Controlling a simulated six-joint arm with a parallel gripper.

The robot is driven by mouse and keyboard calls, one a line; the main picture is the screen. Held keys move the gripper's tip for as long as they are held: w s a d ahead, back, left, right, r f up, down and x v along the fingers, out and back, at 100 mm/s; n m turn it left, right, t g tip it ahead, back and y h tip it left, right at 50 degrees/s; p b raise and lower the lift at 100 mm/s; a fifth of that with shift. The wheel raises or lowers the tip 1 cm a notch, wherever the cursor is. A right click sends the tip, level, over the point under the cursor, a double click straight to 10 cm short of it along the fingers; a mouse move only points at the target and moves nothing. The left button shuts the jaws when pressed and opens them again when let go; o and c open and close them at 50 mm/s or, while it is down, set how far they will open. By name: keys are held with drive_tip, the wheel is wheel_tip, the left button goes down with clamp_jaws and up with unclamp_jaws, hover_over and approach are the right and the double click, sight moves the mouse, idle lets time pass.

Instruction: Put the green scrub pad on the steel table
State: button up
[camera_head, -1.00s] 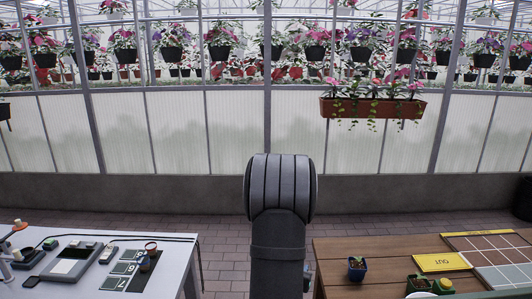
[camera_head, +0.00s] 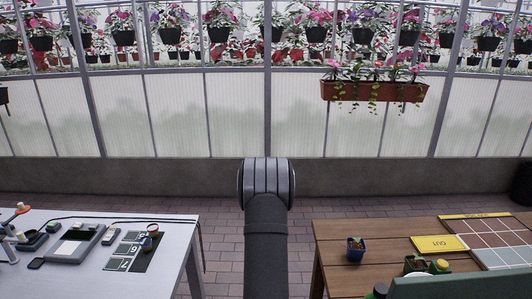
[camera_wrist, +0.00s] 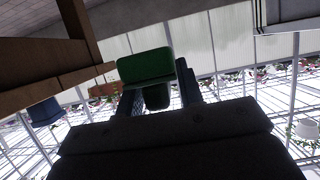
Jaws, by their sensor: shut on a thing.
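The green scrub pad (camera_wrist: 145,66) shows in the wrist view, held between the fingers of my gripper (camera_wrist: 157,86). My gripper is shut on it. The gripper and pad do not show in the head view, where my arm stands between the two tables. The steel table (camera_head: 95,284) is the pale table at the left of the head view. A pale table-like edge (camera_wrist: 290,20) shows at the top right of the wrist view and seems to be the same table. The pad is apart from both tables.
The steel table holds a scale-like device (camera_head: 78,244), number cards (camera_head: 127,249) and a cable; its front is bare. The wooden table (camera_head: 345,275) at right holds a potted plant (camera_head: 356,250), a yellow card (camera_head: 438,244) and a tile board (camera_head: 485,240).

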idle(0.4)
drive_tip(key=w+d+r+m+h, duration=0.3)
drive_tip(key=d, duration=0.4)
wheel_tip(320, 180, up, 7)
drive_tip(key=m+g+h, duration=0.5)
drive_tip(key=m+h, duration=0.2)
drive_tip(key=h, duration=0.1)
hover_over(359, 289)
drive_tip(key=w+a, duration=0.4)
drive_tip(key=a, duration=0.4)
drive_tip(key=shift+d+f, duration=0.15)
drive_tip(key=shift+d, duration=0.1)
drive_tip(key=s+d+r+m+g+h, duration=0.2)
drive_tip(key=s+d+r+m+g, duration=0.1)
drive_tip(key=d, duration=0.4)
drive_tip(key=s+m+g, duration=0.1)
drive_tip(key=m+g, duration=0.1)
drive_tip(key=shift+d+r+m+g, duration=0.2)
drive_tip(key=shift+m+g, duration=0.1)
drive_tip(key=shift+g, duration=0.1)
drive_tip(key=shift+f, duration=0.1)
drive_tip(key=shift+f, duration=4.7)
